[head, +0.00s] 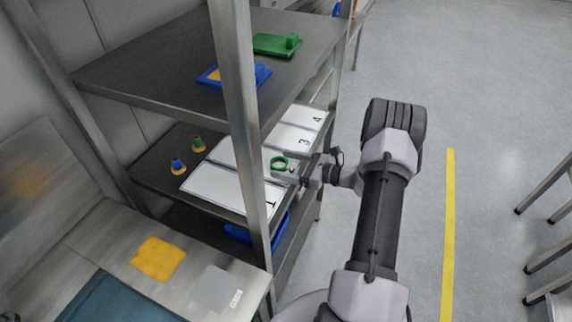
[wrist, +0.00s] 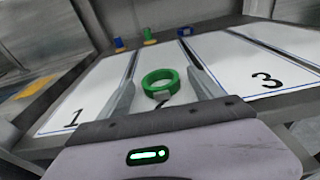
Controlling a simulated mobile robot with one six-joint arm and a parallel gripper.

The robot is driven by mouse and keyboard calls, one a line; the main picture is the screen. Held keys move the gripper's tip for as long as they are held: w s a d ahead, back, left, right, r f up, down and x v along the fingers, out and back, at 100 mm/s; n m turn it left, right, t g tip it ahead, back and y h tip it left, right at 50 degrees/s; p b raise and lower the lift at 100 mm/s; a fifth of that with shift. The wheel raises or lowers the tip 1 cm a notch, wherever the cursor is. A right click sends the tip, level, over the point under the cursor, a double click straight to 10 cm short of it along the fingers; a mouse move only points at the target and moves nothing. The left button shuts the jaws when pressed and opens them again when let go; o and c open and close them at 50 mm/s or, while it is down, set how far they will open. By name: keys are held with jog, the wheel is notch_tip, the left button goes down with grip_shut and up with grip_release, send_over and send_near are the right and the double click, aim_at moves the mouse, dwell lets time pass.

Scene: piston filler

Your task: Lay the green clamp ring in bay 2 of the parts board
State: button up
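The green clamp ring (head: 279,163) lies flat, or nearly so, over bay 2 of the white parts board (head: 213,186). In the wrist view the ring (wrist: 160,82) sits beyond the numeral 2, which is partly hidden, between the strips marked 1 and 3. My gripper (wrist: 162,88) is open, with one finger on each side of the ring and a visible gap to both. In the head view my gripper (head: 284,170) reaches in over the board from the right. I cannot tell for certain whether the ring's underside touches the board.
The board lies on a middle shelf, under an upper shelf (head: 150,66) holding a green part (head: 272,45) and a blue part (head: 215,78). A rack post (head: 240,110) stands in front of the board. Small blue (head: 177,165) and green (head: 198,144) pieces stand behind it.

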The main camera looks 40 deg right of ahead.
jog(key=shift+r, duration=0.15)
jog(key=p+v, duration=0.3)
jog(key=v, duration=0.9)
jog(key=shift+d, duration=0.1)
